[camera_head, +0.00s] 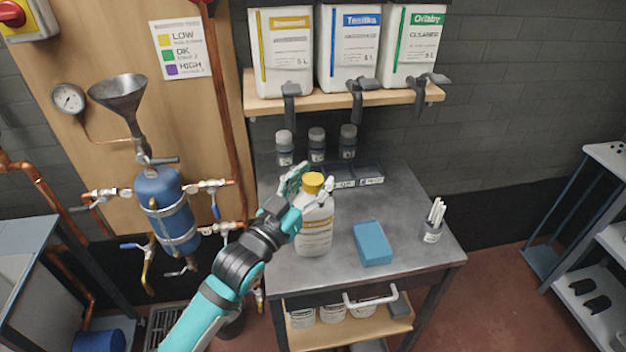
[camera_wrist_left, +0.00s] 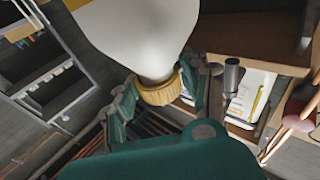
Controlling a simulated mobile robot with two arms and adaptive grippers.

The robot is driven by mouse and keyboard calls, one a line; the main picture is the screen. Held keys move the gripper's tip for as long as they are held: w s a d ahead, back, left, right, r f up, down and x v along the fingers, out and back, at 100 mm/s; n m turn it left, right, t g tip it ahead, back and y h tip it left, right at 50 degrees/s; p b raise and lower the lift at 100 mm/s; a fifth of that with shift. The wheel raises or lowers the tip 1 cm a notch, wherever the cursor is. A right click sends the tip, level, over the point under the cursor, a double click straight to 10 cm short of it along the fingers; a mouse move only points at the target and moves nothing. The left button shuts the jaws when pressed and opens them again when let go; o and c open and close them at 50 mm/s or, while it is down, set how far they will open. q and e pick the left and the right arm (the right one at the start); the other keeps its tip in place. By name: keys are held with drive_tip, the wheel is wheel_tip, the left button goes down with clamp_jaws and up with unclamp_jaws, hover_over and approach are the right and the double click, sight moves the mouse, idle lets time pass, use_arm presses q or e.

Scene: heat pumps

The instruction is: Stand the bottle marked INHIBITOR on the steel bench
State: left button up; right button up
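A white bottle (camera_head: 314,226) with a yellow cap and a yellow-orange band on its label is upright over the steel bench (camera_head: 282,268). Its label text is too small to read. I cannot tell whether its base touches the bench top. My left gripper (camera_head: 311,185) reaches in from the left with its fingers on both sides of the cap, and looks shut on it. In the left wrist view, the yellow cap (camera_wrist_left: 160,90) sits between the fingers, and the white body (camera_wrist_left: 135,32) extends beyond it. My right gripper is not in view.
A blue block (camera_head: 372,243) and a cup of white sticks (camera_head: 432,230) stand right of the bottle. Small dark jars (camera_head: 317,146) and a black tray (camera_head: 370,174) are behind. Large jugs (camera_head: 348,50) stand on the wooden shelf above. The bench's front right is clear.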

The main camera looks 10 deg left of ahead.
use_arm(q)
drive_tip(key=shift+o, duration=1.1)
drive_tip(key=shift+r, duration=0.2)
drive_tip(key=b+v, duration=0.2)
drive_tip(key=v, duration=1)
